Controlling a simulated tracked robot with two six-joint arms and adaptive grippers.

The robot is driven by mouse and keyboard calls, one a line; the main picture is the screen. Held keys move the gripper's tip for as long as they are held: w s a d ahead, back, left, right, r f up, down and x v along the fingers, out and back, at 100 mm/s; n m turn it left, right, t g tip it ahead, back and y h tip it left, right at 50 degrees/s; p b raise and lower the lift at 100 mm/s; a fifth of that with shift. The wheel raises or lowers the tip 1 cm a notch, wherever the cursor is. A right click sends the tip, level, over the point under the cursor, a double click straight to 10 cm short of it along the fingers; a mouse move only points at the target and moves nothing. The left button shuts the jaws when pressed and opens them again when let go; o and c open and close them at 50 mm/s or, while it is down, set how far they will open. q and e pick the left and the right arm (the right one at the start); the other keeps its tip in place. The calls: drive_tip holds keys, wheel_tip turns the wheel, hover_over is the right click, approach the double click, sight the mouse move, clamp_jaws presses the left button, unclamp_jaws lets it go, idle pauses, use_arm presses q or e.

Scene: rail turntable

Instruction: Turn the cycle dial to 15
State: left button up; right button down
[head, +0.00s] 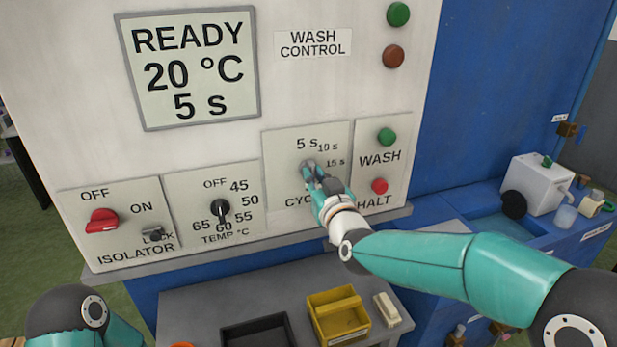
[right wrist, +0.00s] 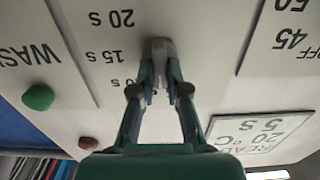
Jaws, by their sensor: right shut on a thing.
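The cycle dial (head: 308,164) is a small grey knob on the right-middle plate of the wash control panel. Labels 5 s, 10 s and 15 s show around it in the head view. My right gripper (head: 314,175) is shut on the dial and partly covers it and the plate's lower lettering. In the right wrist view the panel appears upside down, with the dial (right wrist: 158,48) between the fingertips (right wrist: 159,80) and labels 15 s and 20 s beside it. I cannot tell which label the dial points to. The display (head: 195,70) reads READY, 20 °C, 5 s. My left gripper is out of view.
Green WASH (head: 387,136) and red HALT (head: 380,186) buttons sit right of the dial. The temperature knob (head: 220,208) and red isolator switch (head: 102,220) are to its left. A yellow bin (head: 338,314) and black tray (head: 258,331) rest on the shelf below.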

drive_tip(key=shift+w+f+m+b, duration=0.1)
drive_tip(key=shift+f+m+b, duration=0.1)
drive_tip(key=shift+m+b, duration=2.6)
drive_tip(key=shift+f+m+b, duration=0.2)
drive_tip(key=shift+m+b, duration=2.15)
drive_tip(key=shift+m, duration=0.8)
drive_tip(key=shift+w+f+m+b, duration=0.1)
drive_tip(key=shift+f+m+b, duration=0.1)
drive_tip(key=shift+m+b, duration=2.6)
drive_tip(key=shift+m, duration=0.25)
drive_tip(key=c, duration=1.2)
unclamp_jaws()
drive_tip(key=shift+s+d+r, duration=0.1)
drive_tip(key=shift+s+d, duration=0.05)
drive_tip(key=shift+d, duration=0.05)
drive_tip(key=shift+r, duration=0.1)
drive_tip(key=shift+r, duration=0.1)
